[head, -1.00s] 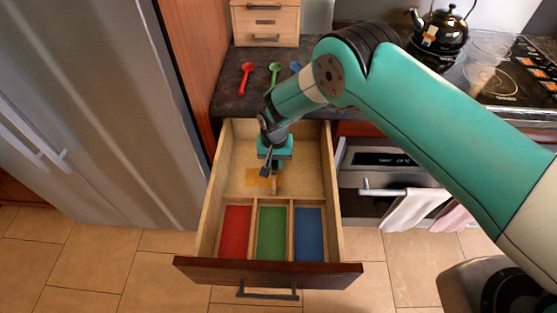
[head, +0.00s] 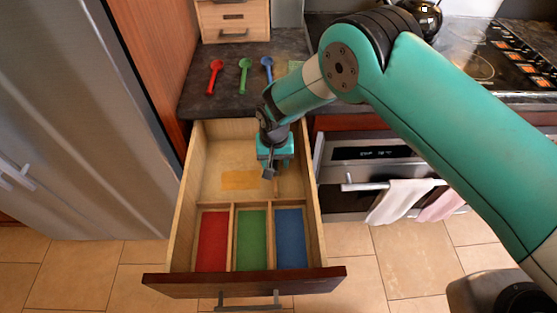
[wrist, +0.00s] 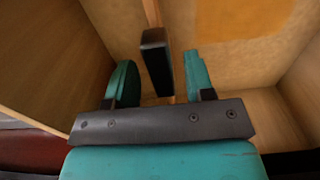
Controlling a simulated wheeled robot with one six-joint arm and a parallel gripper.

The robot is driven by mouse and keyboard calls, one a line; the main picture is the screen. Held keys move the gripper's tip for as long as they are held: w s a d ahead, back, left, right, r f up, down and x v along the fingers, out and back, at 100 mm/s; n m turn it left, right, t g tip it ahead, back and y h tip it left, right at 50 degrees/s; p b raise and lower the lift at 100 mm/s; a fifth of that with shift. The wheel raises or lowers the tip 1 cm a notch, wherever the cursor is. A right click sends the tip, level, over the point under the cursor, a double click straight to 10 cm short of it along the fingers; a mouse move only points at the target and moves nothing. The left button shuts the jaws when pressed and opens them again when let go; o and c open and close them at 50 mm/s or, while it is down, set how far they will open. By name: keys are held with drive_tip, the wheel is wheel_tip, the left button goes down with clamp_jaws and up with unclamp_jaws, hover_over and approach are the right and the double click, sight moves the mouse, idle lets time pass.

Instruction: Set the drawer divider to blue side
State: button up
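The wooden drawer (head: 186,200) is pulled out. Its front holds red (head: 212,240), green (head: 251,240) and blue (head: 291,238) compartments, with blue at the right. The divider, a thin wooden strip with a black handle (wrist: 157,62), stands in the rear section, right of the orange patch (head: 240,180) in the head view. My gripper (head: 271,168) is down in the drawer's right half. In the wrist view, its teal fingers (wrist: 160,82) are apart on either side of the black handle, with a gap at the right finger. My gripper hides most of the divider in the head view.
Red (head: 215,76), green (head: 245,75) and blue (head: 267,68) spoons lie on the dark counter (head: 225,100) behind the drawer. A fridge (head: 75,110) stands at left. An oven (head: 375,175) with towels is at right. Free floor (head: 90,265) shows in front.

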drive_tip(key=shift+r, duration=0.2)
wheel_tip(320, 180, up, 17)
drive_tip(key=b, duration=0.3)
